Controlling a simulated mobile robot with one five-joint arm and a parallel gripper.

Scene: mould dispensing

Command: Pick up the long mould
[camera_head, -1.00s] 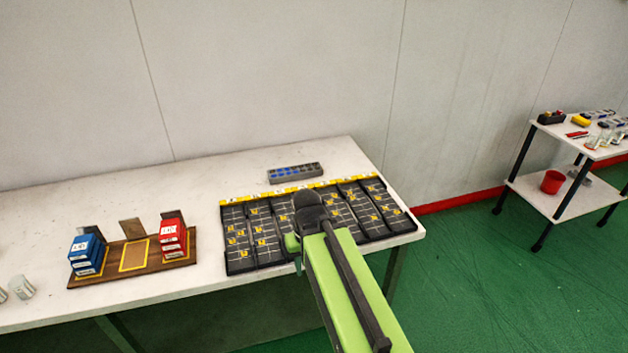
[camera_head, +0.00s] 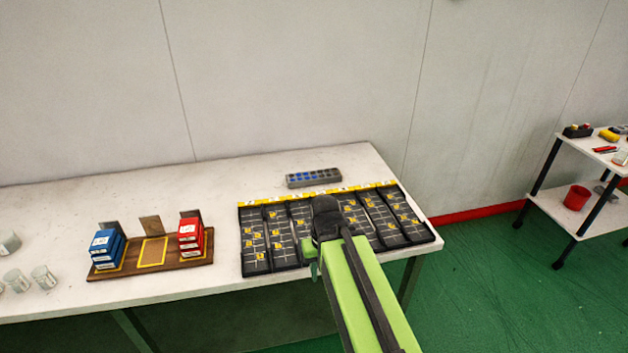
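Several long black gridded trays (camera_head: 255,262) lie side by side at the right end of the white table, with yellow marks in many cells. A long grey block (camera_head: 314,177) with two rows of cells, some blue, lies behind them. I cannot tell for sure which piece is the long mould. My green arm reaches up from the bottom right, and its dark joint covers the middle trays.
A wooden stand (camera_head: 190,259) with blue boxes (camera_head: 104,252) and red boxes (camera_head: 190,238) stands to the left. Clear cups (camera_head: 44,277) are at the far left. A white trolley (camera_head: 548,200) with a red bucket (camera_head: 575,198) stands at right. Green floor lies between.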

